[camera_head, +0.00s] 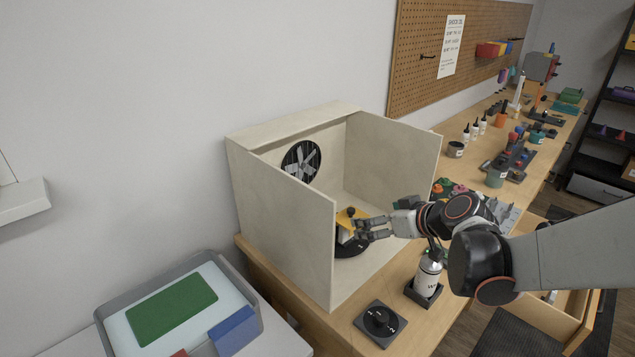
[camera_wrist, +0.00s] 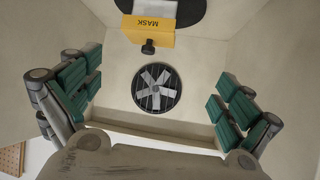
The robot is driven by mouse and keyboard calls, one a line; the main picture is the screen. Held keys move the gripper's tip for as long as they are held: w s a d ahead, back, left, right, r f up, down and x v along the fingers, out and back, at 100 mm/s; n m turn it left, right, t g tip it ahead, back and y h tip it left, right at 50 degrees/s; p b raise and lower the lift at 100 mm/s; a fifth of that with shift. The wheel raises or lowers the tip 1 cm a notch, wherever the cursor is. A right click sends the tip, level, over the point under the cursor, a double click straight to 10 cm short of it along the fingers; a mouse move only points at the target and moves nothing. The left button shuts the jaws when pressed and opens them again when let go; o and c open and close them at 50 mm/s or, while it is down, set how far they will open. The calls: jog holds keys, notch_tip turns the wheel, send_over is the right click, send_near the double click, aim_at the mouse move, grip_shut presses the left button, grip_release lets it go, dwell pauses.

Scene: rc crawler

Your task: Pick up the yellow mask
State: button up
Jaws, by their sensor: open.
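The yellow mask (camera_head: 348,222) has a black knob and sits on a black round base (camera_head: 352,248) inside the open-fronted cream booth (camera_head: 285,225). In the wrist view the yellow mask (camera_wrist: 147,29) is at the top centre, with the word MASK on it upside down and its knob pointing down the picture. My gripper (camera_head: 362,229) reaches into the booth from the right, close to the mask. In the wrist view my gripper (camera_wrist: 158,98) has its green-padded fingers spread wide, with nothing between them. My fingers partly cover the mask in the head view.
The booth's walls stand close on both sides, with a fan (camera_head: 301,161) in its back wall. A white bottle (camera_head: 428,273) in a dark holder and a black knob box (camera_head: 380,322) stand in front. A grey tray (camera_head: 254,299) is at lower left.

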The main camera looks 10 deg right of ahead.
aim_at(351, 216)
jog(key=shift+n+t+y, duration=0.3)
jog(key=shift+t, duration=0.1)
jog(key=b+x, duration=0.1)
jog(key=x, duration=0.2)
jog(key=d+b+x, duration=0.1)
jog(key=x, duration=0.2)
jog(key=d+f+x, duration=0.1)
jog(key=x, duration=0.2)
jog(key=shift+w+b, duration=0.35)
jog(key=shift+b, duration=0.05)
jog(key=shift+b+x, duration=1.2)
jog(key=shift+x, duration=1.5)
jog(key=shift+s+a, duration=0.15)
jog(key=c, duration=1)
